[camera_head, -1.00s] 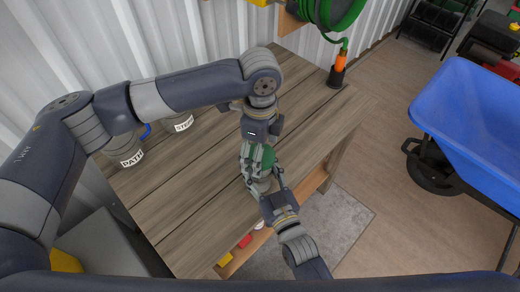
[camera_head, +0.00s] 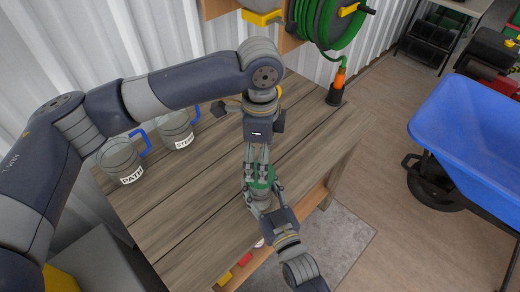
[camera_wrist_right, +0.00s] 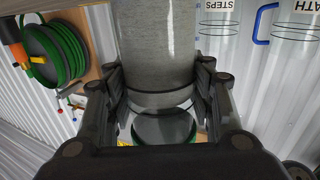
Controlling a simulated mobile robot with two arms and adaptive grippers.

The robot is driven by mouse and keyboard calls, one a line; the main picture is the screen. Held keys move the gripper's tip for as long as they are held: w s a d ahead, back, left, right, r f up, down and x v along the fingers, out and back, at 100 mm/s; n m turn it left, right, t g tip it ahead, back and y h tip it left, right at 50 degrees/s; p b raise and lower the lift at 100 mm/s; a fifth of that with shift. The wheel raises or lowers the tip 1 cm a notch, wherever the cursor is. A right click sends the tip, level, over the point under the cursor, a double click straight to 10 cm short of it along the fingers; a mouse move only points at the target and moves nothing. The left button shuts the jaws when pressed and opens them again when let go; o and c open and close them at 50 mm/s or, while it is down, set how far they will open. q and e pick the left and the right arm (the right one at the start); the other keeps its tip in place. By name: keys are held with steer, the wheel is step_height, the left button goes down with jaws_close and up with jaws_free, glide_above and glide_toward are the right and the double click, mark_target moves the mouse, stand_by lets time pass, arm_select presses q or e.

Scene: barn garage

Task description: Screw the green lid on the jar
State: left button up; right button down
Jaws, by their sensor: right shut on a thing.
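The jar is a grey cylinder (camera_wrist_right: 157,45) that fills the upper middle of the right wrist view. My right gripper (camera_wrist_right: 160,88) is shut on it, one finger on each side. In the head view this gripper (camera_head: 264,192) comes from below and mostly hides the jar. The green lid (camera_head: 262,176) shows at the jar's top, under my left gripper (camera_head: 258,168), which points down from above.
Two labelled mugs with blue handles (camera_head: 121,160) (camera_head: 175,130) stand at the table's back left. An orange-tipped hose nozzle (camera_head: 337,88) stands at the back right, below a green hose reel (camera_head: 330,22). The wooden table top (camera_head: 190,200) is otherwise clear. A blue wheelbarrow (camera_head: 465,125) stands to the right.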

mark_target(260, 189)
arm_select(q)
step_height(260, 189, up, 2)
steer(key=n, duration=0.6)
steer(key=shift+r, duration=0.25)
steer(key=shift+f, duration=4.05)
steer(key=c, duration=1.2)
steer(key=shift+o, duration=0.2)
steer(key=o, duration=1.2)
steer(key=shift+o, duration=0.2)
